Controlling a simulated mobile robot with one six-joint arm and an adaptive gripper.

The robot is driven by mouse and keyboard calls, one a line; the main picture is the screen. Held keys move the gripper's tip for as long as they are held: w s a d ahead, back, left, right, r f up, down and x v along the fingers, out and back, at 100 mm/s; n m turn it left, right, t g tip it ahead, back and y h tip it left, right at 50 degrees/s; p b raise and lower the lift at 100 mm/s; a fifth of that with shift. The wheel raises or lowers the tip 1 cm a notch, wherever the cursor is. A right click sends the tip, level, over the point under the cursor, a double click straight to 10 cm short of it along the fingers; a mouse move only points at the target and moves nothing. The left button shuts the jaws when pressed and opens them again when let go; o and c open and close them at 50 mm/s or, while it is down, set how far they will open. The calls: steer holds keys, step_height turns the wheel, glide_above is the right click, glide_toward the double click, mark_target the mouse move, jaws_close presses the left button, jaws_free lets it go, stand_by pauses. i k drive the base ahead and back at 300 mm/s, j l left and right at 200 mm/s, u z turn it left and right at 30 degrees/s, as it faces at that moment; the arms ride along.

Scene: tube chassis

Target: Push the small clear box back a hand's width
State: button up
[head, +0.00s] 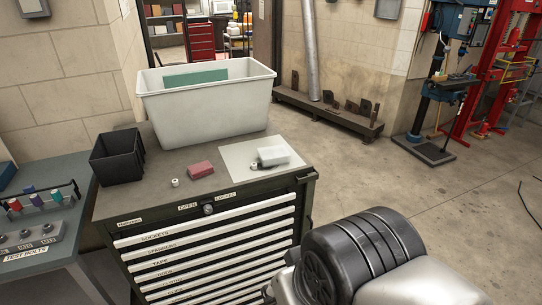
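A small, whitish see-through box (278,157) sits on a pale sheet (239,158) at the right part of the tool cabinet's top (157,188). Something small and dark is at the box's left end, and a small pale round piece (254,166) lies beside it. Clear sheet shows behind and left of the box. My arm rises at the bottom right, in front of the cabinet and apart from the box. My gripper's fingers cannot be made out in this view.
A large white bin (205,110) with a green panel stands behind the sheet. A red block (201,170) and a small roll (175,183) lie to the left. A black open bin (117,158) is at the left edge. A test-bolts bench (40,245) adjoins the cabinet.

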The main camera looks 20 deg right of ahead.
mark_target(274, 155)
steer(key=i+l, duration=1.1)
steer(key=i, duration=0.1)
